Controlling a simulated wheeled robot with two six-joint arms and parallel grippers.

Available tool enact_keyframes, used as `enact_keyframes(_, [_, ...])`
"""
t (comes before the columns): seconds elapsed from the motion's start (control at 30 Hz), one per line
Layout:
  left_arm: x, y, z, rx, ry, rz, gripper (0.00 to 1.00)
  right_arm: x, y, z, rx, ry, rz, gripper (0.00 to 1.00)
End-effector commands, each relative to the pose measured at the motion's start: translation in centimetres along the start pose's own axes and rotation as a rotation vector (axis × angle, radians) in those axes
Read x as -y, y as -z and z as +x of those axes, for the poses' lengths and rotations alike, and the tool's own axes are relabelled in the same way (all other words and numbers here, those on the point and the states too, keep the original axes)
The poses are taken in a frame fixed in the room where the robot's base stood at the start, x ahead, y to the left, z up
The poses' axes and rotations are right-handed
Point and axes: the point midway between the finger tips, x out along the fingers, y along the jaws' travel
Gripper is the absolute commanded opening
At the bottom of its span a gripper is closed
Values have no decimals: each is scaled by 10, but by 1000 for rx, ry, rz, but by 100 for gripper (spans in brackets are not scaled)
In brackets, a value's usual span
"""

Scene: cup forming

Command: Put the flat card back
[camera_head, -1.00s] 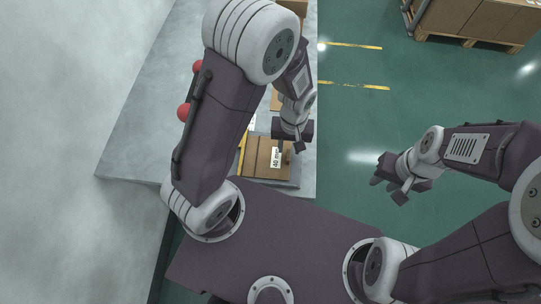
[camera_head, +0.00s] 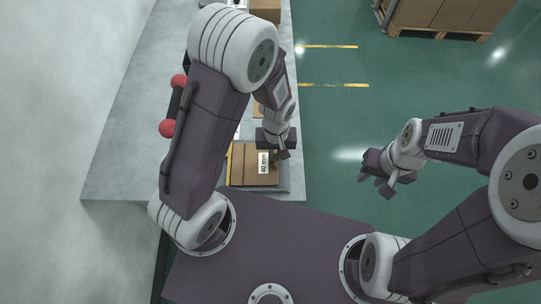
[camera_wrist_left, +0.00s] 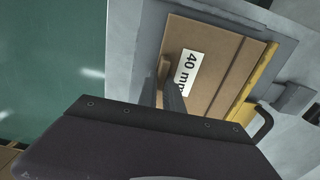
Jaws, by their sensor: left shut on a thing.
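The flat card is a brown board with a white "40 mm" label, seen in the head view (camera_head: 245,165) and in the left wrist view (camera_wrist_left: 215,100). It lies flat on or just above a grey tray (camera_wrist_left: 152,35), beside a yellow strip (camera_wrist_left: 255,80). My left gripper (camera_head: 283,153) is over the card's right part in the head view. In the left wrist view its fingers (camera_wrist_left: 163,85) are shut on a small brown tab at the card's edge. Whether the card touches the tray is unclear. My right gripper (camera_head: 383,187) hangs over the floor, away from the table; its fingers are too small to judge.
The pale grey table (camera_head: 125,150) carries boxes (camera_head: 265,10) at its far end. Two red balls (camera_head: 166,128) show beside my left arm. A pallet of cartons (camera_head: 440,15) stands on the green floor at the far right. Floor between is clear.

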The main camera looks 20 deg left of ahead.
Motion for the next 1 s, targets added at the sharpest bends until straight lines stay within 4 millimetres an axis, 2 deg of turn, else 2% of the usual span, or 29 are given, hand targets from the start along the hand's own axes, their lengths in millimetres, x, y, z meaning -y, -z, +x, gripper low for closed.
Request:
enact_keyframes(0.03, [0, 0, -12, 0, 0, 0, 0, 0, 1, -11, 0, 0, 0, 32])
enact_keyframes(0.23, [0, 0, -46, 0, 0, 0, 0, 1, 5, -46, 0, 0, 0, 32])
enact_keyframes(0.6, [-57, -64, -93, 0, 0, 8, 0, 2, 10, -93, 0, 0, 0, 32])
enact_keyframes(0.8, [-74, -84, -104, 0, 1, 3, 0, 2, 11, -105, 0, 0, 0, 32])
enact_keyframes(1.0, [-78, -88, -104, 0, 1, 0, 0, 2, 11, -105, 0, 0, 0, 32])
